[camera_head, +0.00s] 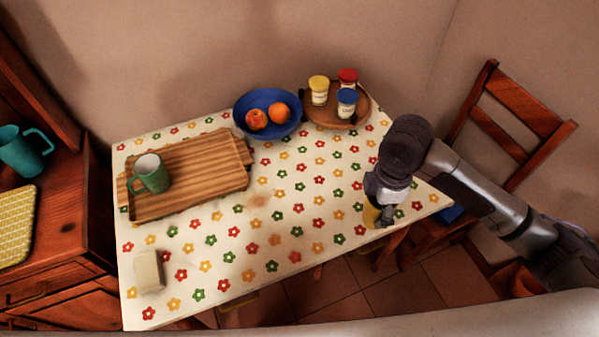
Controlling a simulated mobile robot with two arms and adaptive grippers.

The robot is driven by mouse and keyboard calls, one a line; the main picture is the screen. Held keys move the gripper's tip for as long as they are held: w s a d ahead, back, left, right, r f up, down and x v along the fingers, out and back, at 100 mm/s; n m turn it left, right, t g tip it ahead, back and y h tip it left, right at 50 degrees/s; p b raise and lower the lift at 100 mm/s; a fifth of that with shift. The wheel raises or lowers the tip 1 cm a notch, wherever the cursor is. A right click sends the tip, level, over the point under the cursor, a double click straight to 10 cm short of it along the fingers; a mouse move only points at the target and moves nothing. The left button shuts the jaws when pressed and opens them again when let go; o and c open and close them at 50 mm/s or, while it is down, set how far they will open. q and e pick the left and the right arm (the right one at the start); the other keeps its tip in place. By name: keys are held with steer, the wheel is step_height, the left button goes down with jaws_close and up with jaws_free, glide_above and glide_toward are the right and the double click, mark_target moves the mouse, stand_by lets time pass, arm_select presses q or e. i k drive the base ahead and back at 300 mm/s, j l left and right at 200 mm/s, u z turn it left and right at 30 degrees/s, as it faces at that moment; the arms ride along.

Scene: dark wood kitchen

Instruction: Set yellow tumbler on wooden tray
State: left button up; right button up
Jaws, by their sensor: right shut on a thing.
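The yellow tumbler (371,215) is at the right front edge of the flowered table, mostly hidden behind my right gripper. My right gripper (380,213) is shut on it from above; its fingers are only partly visible. I cannot tell whether the tumbler touches the tabletop. The wooden tray (210,188) lies on the left part of the table, well to the left of the gripper. A green mug (152,174) stands on the tray's left side. My left gripper is not in view.
A blue bowl (246,103) with fruit and a round wooden board (322,116) with three jars stand at the back of the table. A pale block (149,271) lies at the front left. The table's middle is clear. A chair (513,146) stands at right.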

mark_target(212, 167)
steer(key=i+u, duration=0.2)
steer(key=u, duration=0.15)
steer(key=i+u, duration=0.2)
steer(key=u, duration=0.15)
steer(key=i+u, duration=0.3)
steer(key=k, duration=0.05)
